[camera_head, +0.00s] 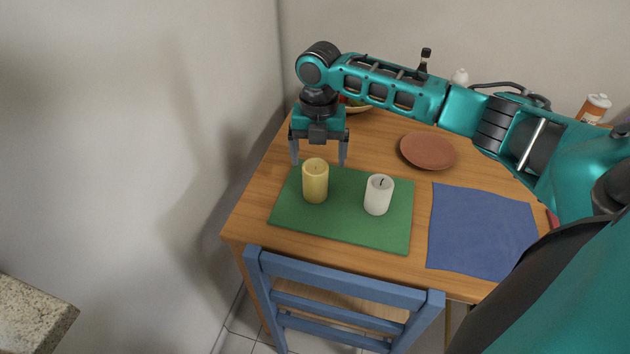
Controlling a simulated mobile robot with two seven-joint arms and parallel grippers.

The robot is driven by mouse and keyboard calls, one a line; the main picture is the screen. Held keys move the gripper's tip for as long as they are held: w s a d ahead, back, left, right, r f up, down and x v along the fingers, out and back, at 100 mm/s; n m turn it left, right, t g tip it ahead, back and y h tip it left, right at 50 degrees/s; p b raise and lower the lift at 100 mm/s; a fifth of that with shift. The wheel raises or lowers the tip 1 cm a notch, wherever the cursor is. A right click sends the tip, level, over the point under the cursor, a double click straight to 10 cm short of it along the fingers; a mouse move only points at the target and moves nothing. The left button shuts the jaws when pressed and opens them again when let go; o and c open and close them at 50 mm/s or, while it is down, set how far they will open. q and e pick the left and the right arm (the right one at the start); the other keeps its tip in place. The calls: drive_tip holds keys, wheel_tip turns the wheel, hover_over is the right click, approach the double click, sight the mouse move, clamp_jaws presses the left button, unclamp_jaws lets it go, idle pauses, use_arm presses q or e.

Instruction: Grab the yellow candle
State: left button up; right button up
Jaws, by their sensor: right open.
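The yellow candle (315,182) stands upright on the left part of a green mat (350,228) on a wooden table. My right gripper (319,161) points down with its two fingers spread. Its fingers show just behind and above the candle, one to each side of it in the picture. I cannot tell how far the fingers are from the candle, and nothing shows held between them. My left gripper is not in view.
A white candle (378,195) stands on the mat, right of the yellow one. A brown plate (428,151) and a blue cloth (482,232) lie to the right. A blue chair (345,285) stands at the front edge. A bowl, partly hidden, and bottles (594,108) are at the back.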

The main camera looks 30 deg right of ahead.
sight(315, 165)
drive_tip(key=f, duration=0.5)
drive_tip(key=shift+a+f+b, duration=0.2)
drive_tip(key=shift+a+b, duration=0.1)
drive_tip(key=shift+a, duration=0.05)
drive_tip(key=c, duration=1.3)
drive_tip(key=shift+r, duration=0.1)
